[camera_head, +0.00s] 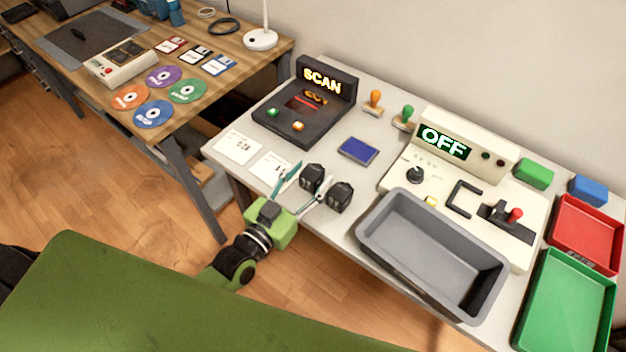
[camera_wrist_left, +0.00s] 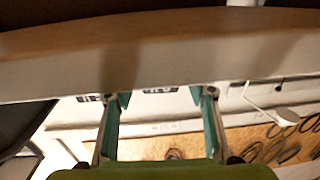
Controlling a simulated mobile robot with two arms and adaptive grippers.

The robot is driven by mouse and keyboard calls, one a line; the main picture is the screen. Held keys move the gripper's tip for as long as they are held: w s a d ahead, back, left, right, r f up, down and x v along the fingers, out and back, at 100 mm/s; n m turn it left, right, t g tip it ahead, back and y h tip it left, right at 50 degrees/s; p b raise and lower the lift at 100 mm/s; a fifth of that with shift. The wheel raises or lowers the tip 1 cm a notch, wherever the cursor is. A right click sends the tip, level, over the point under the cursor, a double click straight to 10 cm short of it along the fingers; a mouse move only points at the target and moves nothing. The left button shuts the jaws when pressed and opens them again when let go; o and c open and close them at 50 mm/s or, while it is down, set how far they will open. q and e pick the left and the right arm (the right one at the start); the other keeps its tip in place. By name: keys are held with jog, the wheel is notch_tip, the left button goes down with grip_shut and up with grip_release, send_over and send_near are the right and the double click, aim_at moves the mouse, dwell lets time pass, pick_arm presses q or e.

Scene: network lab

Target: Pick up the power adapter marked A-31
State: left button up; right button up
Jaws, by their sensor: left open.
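Two black power adapters stand side by side near the front edge of the light table in the head view: a left one (camera_head: 313,177) and a right one (camera_head: 340,196). Their markings are too small to read, so I cannot tell which is A-31. My left gripper (camera_head: 309,180) is open at the table's front edge. Its teal-tipped fingers point at the left adapter, one on each side of it in the picture; contact cannot be told. The open fingers also show in the left wrist view (camera_wrist_left: 160,97), with no adapter clearly visible between them. My right gripper is out of view.
A grey bin (camera_head: 432,250) stands right of the adapters, before the OFF panel (camera_head: 470,150). The SCAN device (camera_head: 302,108), a blue pad (camera_head: 358,151) and printed cards (camera_head: 237,148) lie behind and left. Red (camera_head: 585,235) and green (camera_head: 565,305) trays are far right.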

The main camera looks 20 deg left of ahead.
pick_arm(q)
jog(key=shift+w+d, duration=0.1)
jog(key=shift+w, duration=0.3)
jog(key=shift+s, duration=0.1)
jog(key=c, duration=1.3)
jog(key=shift+r, duration=0.15)
